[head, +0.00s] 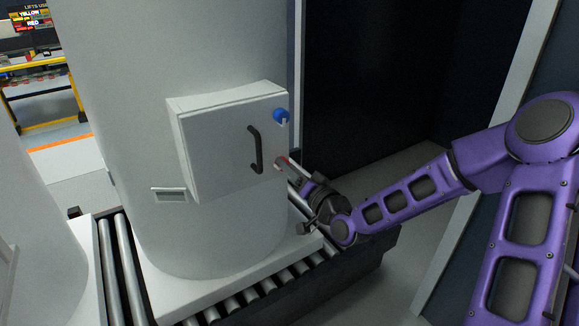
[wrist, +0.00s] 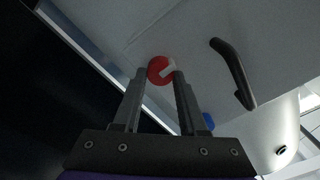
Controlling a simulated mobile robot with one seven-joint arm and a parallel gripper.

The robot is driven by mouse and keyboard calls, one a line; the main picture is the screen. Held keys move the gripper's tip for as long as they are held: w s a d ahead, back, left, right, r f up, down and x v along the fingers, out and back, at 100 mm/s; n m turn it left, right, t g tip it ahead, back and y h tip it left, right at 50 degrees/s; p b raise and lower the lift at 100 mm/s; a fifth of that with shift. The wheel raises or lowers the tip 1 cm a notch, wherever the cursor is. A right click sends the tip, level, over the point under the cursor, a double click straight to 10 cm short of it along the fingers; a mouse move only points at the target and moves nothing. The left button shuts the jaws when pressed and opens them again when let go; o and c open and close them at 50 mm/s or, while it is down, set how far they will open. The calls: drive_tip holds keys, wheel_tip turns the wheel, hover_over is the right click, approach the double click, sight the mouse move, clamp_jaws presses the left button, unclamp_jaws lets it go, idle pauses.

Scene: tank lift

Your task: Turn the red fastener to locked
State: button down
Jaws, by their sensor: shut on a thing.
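The red fastener (wrist: 156,69) is a round red knob with a pale bar on the face of a white box. In the head view only a bit of the red fastener (head: 283,160) shows, at the box's lower right edge. My gripper (wrist: 158,76) is at the fastener, its two fingers on either side and shut on it. In the head view my gripper (head: 289,168) reaches in from the right, and its fingers partly hide the fastener. The white box (head: 215,140) is on a large white tank (head: 120,60) and has a dark handle (head: 255,150).
A blue fastener (head: 281,115) sits at the box's upper right; it also shows in the wrist view (wrist: 208,121). The tank stands on a roller conveyor (head: 255,295). A dark opening is behind on the right. A yellow-framed table (head: 45,90) is far left.

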drive_tip(key=shift+s+a+f+m, duration=0.1)
drive_tip(key=shift+s+f+m, duration=0.05)
drive_tip(key=shift+f+m, duration=0.2)
idle(0.3)
drive_tip(key=c, duration=0.8)
unclamp_jaws()
drive_tip(key=shift+o, duration=1.7)
drive_tip(key=shift+r, duration=0.2)
